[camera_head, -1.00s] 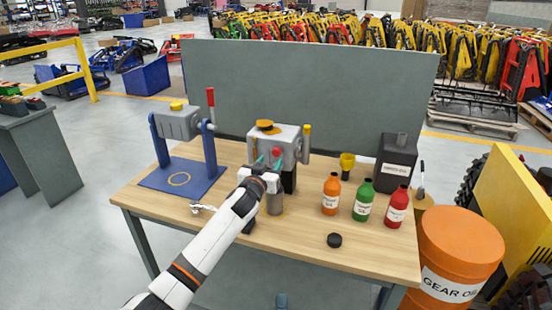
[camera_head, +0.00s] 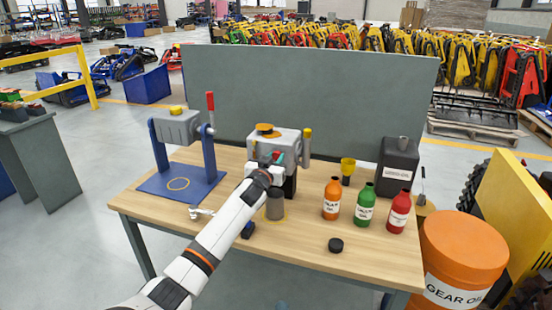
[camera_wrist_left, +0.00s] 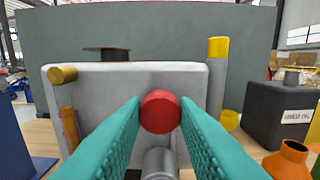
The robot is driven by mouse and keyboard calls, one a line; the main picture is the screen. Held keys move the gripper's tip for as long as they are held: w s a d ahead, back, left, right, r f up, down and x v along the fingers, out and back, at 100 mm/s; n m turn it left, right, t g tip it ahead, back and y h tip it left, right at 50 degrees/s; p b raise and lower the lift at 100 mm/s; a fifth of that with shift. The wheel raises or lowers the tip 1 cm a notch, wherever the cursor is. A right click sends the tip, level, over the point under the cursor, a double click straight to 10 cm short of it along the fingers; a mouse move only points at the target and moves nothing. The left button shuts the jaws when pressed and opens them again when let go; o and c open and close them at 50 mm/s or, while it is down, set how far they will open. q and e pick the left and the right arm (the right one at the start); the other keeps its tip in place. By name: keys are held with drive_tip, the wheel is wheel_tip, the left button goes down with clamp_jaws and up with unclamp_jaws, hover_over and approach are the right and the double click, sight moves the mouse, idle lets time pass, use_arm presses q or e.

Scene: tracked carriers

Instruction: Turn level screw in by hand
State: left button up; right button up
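The level screw appears as a round red cap (camera_wrist_left: 160,111) on the front of a grey housing (camera_wrist_left: 110,85) on the bench. My left gripper (camera_head: 277,160) is at the front of this housing. In the left wrist view its two teal fingers (camera_wrist_left: 160,118) stand one on each side of the red cap. The cap fills the gap between the fingertips, and the fingers look shut on it. In the head view my arm hides part of the housing front. A grey cylinder (camera_head: 275,205) stands below the gripper. My right gripper is not in view.
A blue-based stand (camera_head: 182,180) is left of the housing. An orange bottle (camera_head: 332,198), a green bottle (camera_head: 364,205), a red bottle (camera_head: 398,212) and a dark canister (camera_head: 396,165) stand to the right. A black cap (camera_head: 335,245) lies in front. A grey panel (camera_head: 320,90) rises behind.

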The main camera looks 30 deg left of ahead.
use_arm(q)
drive_tip(key=m+p, duration=0.1)
drive_tip(key=m, duration=0.4)
drive_tip(key=shift+r, duration=0.1)
drive_tip(key=shift+c, duration=0.3)
drive_tip(key=m, duration=0.4)
drive_tip(key=shift+m+p, duration=0.3)
drive_tip(key=shift+m, duration=0.1)
drive_tip(key=m+p, duration=0.1)
drive_tip(key=m, duration=0.4)
drive_tip(key=m+p, duration=0.1)
drive_tip(key=m, duration=0.3)
drive_tip(key=shift+f+m, duration=0.2)
drive_tip(key=shift+m, duration=0.2)
